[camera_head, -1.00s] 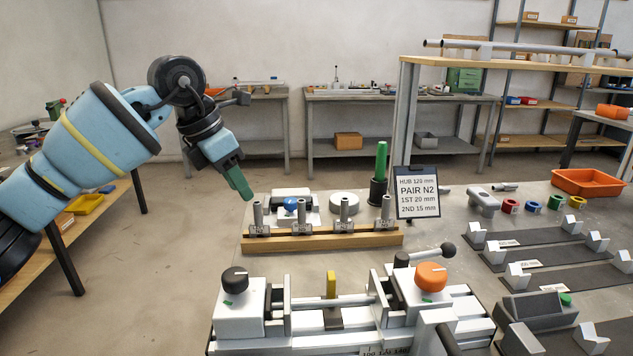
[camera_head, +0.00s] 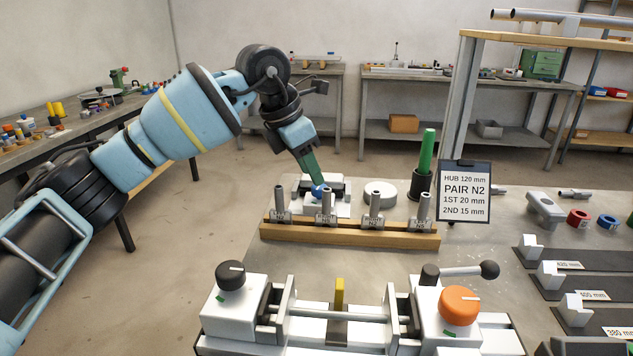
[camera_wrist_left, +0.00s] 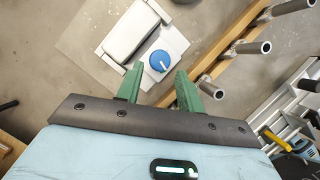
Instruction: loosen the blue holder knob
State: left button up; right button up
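The blue holder knob (camera_head: 319,191) sits on a white holder (camera_head: 336,208) behind the wooden rack; in the head view it is partly hidden by my left gripper and a rack post. In the left wrist view the blue knob (camera_wrist_left: 160,61) shows whole, round with a white mark line. My left gripper (camera_head: 314,183) points down at the knob from above. In the left wrist view its green fingers (camera_wrist_left: 158,80) are apart with nothing between them, and the knob lies just beyond the gap. I cannot tell whether the fingers touch it. My right gripper is in neither view.
A wooden rack (camera_head: 350,235) with several metal posts stands just in front of the holder. A grey disc (camera_head: 380,193), a green rod (camera_head: 427,150) in a black base and a sign (camera_head: 463,190) are to the right. A clamping jig with black (camera_head: 231,275) and orange knobs (camera_head: 459,305) is nearest.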

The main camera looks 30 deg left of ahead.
aim_at(319, 192)
pick_arm(q)
jog(key=shift+x, duration=1.25)
jog(key=shift+w+d+f, duration=0.15)
jog(key=shift+w+f, duration=0.05)
jog(key=shift+f, duration=0.4)
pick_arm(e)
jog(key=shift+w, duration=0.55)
pick_arm(q)
jog(key=shift+c, duration=0.5)
